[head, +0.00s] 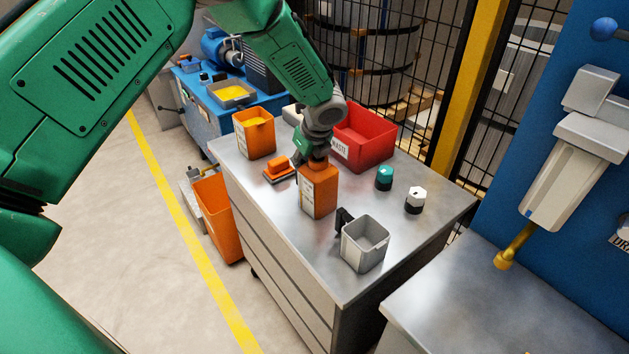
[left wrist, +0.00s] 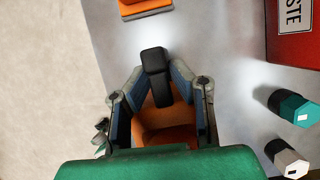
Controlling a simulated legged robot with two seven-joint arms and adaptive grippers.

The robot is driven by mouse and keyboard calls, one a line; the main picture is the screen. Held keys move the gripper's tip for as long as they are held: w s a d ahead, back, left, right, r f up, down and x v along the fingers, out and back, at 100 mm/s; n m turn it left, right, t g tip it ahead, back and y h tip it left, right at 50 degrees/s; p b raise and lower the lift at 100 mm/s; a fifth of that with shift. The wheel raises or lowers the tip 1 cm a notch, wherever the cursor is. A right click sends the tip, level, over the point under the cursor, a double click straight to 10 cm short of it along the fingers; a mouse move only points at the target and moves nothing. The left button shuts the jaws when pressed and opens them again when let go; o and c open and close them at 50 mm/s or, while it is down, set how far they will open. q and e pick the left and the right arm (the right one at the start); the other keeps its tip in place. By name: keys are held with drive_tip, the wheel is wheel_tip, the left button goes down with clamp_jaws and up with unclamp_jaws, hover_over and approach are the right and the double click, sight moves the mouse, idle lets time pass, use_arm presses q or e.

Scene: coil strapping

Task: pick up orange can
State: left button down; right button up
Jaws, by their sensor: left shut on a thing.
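The orange can (head: 318,193), a boxy container with a pale label on its left side, is upright at the middle of the grey cabinet top. My left gripper (head: 316,162) comes down on it from above and is shut on its top. In the left wrist view the orange can (left wrist: 165,122) lies between the two fingers of the left gripper (left wrist: 157,78), with a black part showing between the fingertips. I cannot tell whether the can's base touches the top. My right gripper is not in view.
The cabinet top (head: 275,222) also holds an orange open container (head: 254,135), an orange-handled block (head: 279,169), a red bin (head: 364,140), a grey cup (head: 365,245), and teal (head: 384,177) and white (head: 415,200) capped items. Wire fencing stands behind.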

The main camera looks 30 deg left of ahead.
use_arm(q)
drive_tip(key=shift+r, duration=0.3)
wheel_tip(320, 180, up, 9)
drive_tip(key=shift+r, duration=0.1)
drive_tip(key=shift+d, duration=0.1)
idle(0.4)
